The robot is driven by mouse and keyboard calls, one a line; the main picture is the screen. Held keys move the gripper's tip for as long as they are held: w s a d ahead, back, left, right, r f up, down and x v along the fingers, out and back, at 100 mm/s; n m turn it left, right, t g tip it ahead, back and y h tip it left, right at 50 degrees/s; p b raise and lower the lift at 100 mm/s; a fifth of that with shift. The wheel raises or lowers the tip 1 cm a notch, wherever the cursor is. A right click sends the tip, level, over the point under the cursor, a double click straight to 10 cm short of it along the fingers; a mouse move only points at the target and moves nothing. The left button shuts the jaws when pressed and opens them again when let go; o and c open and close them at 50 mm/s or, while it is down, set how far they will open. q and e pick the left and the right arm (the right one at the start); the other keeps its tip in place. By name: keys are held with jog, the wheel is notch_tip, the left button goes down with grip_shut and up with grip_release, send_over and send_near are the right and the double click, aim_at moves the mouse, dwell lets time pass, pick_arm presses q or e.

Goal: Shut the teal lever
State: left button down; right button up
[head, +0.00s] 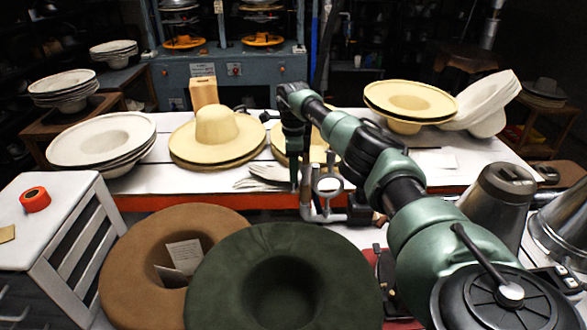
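My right arm reaches in from the lower right, and my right gripper (298,178) points down at the front edge of the white table. Below it and to its right is a grey metal pipe fitting (312,213) with a round, ring-like gauge (328,185). The gripper's tip is close beside this fitting; I cannot tell whether they touch. I cannot clearly make out the teal lever apart from the dark green gripper parts here. The gap between the fingers is too small to judge. My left gripper is not in view.
The white table (140,187) holds cream hats (215,128) and stacked brims (100,140). A green hat (235,280) and a brown hat (125,262) lie in front. A metal cone-shaped vessel (497,205) stands at right. A white slatted cabinet (75,200) stands at left.

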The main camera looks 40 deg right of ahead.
grip_shut()
dwell(1.3)
